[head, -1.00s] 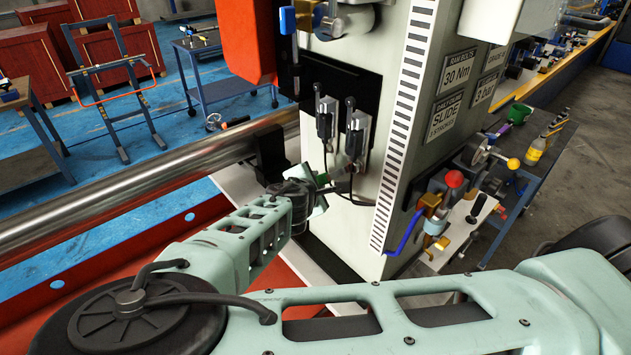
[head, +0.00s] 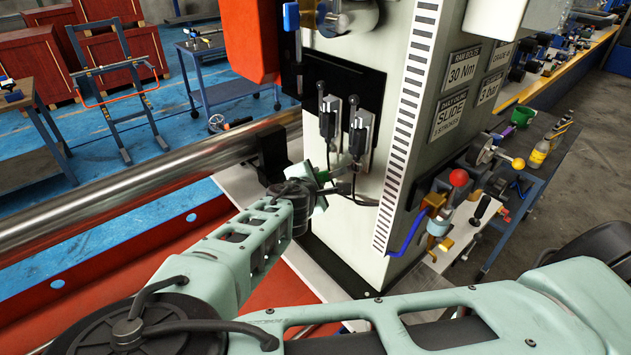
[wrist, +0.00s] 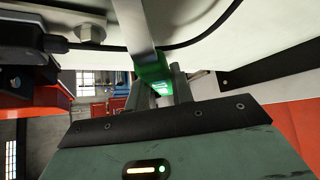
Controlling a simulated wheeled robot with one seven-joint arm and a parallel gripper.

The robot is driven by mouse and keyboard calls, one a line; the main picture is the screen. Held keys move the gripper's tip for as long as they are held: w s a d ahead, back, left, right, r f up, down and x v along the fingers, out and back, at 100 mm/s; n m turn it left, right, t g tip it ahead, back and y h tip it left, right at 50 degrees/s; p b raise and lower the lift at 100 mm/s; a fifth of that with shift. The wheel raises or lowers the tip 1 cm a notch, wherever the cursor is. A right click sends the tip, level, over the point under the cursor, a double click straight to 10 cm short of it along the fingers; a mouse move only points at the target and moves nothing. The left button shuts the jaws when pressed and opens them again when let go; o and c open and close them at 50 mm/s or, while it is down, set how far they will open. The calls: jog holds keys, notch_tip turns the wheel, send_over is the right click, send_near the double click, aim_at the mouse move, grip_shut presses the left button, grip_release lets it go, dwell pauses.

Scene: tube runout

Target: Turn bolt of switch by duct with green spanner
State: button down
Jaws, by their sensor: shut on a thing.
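My gripper (head: 322,179) is shut on the green spanner in front of the machine's pale column, just below two switches. In the wrist view the green grip of the spanner (wrist: 152,70) sits between my fingers (wrist: 160,88), and its grey metal shank runs up out of the picture. The spanner's working end is not visible. The right switch (head: 359,132) is the one nearer the slotted white duct (head: 405,120); the left switch (head: 328,118) stands beside it. A bolt head (wrist: 90,34) shows at upper left in the wrist view, apart from the visible shank; I cannot tell which switch it belongs to.
Black cables (head: 352,196) hang below the switches and cross near my gripper. A thick steel bar (head: 130,185) runs to the left of the column. A valve with a red knob (head: 458,177) and blue hose stands to the right.

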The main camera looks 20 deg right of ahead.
jog(key=shift+a, duration=0.15)
jog(key=shift+s+a, duration=0.2)
jog(key=shift+a, duration=0.2)
dwell(0.7)
jog(key=a, duration=0.1)
jog(key=s+a, duration=0.1)
jog(key=a, duration=0.2)
jog(key=shift+s+a, duration=0.3)
jog(key=shift+r, duration=0.15)
